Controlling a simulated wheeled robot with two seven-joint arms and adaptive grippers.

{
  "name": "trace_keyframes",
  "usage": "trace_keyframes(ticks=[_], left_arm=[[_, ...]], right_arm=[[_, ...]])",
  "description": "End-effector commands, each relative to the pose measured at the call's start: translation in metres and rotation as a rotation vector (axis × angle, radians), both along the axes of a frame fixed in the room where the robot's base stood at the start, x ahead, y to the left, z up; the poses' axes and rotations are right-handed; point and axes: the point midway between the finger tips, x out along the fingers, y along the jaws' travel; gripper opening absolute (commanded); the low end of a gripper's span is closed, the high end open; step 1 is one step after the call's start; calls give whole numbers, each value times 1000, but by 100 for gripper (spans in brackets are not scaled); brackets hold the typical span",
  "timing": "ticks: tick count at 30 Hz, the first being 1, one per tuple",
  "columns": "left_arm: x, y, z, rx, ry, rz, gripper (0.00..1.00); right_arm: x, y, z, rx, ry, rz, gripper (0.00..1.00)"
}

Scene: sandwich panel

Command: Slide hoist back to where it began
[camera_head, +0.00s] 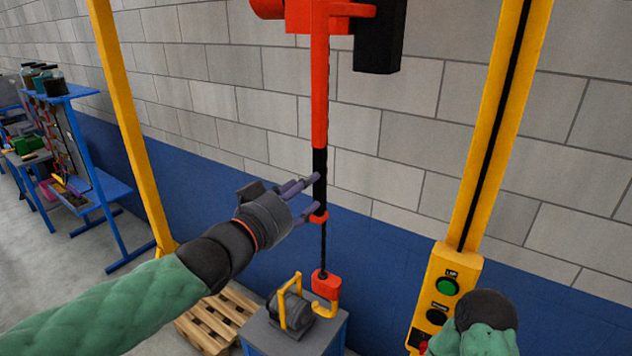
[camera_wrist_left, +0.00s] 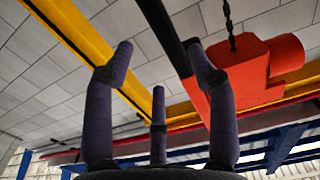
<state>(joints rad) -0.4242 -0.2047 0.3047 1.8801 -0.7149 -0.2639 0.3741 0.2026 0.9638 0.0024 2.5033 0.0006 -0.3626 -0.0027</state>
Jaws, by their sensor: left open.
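The hoist (camera_head: 303,18) hangs at the top of the head view, with a red body and a black box on its right. A long red bar (camera_head: 320,90) with a black grip (camera_head: 320,180) hangs from it. Below it a chain runs down to a red hook block (camera_head: 325,285) with a yellow hook. My left gripper (camera_head: 312,194) is open at the black grip, its fingers close beside it; contact is unclear. In the left wrist view its fingers (camera_wrist_left: 163,75) spread below the hoist (camera_wrist_left: 240,85). My right gripper (camera_head: 487,308) is beside the control post, its fingers hidden.
A grey load with a yellow handle (camera_head: 296,305) sits on a blue cabinet (camera_head: 330,335) beside the hook. A wooden pallet (camera_head: 213,320) lies left of it. Yellow posts (camera_head: 130,130) flank the hoist; the right one carries a button box (camera_head: 443,290). Blue shelving stands far left.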

Motion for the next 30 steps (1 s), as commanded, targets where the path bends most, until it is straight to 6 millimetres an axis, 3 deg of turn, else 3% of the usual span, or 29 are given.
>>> trace_keyframes(ticks=[3,9,23,26,29,30], left_arm=[[-18,12,1,0,-2,1,57],[-34,24,0,1,-1,0,57],[-35,25,-5,1,7,0,57],[-28,24,-30,8,43,4,57],[-14,23,-79,18,114,17,57],[-8,23,-104,21,152,23,57]], right_arm=[[0,0,0,0,0,0,57],[0,0,0,0,0,0,57],[0,0,-1,0,0,0,57],[0,0,-8,0,0,0,57],[0,0,-20,0,0,0,57],[0,0,-26,0,0,0,57]])
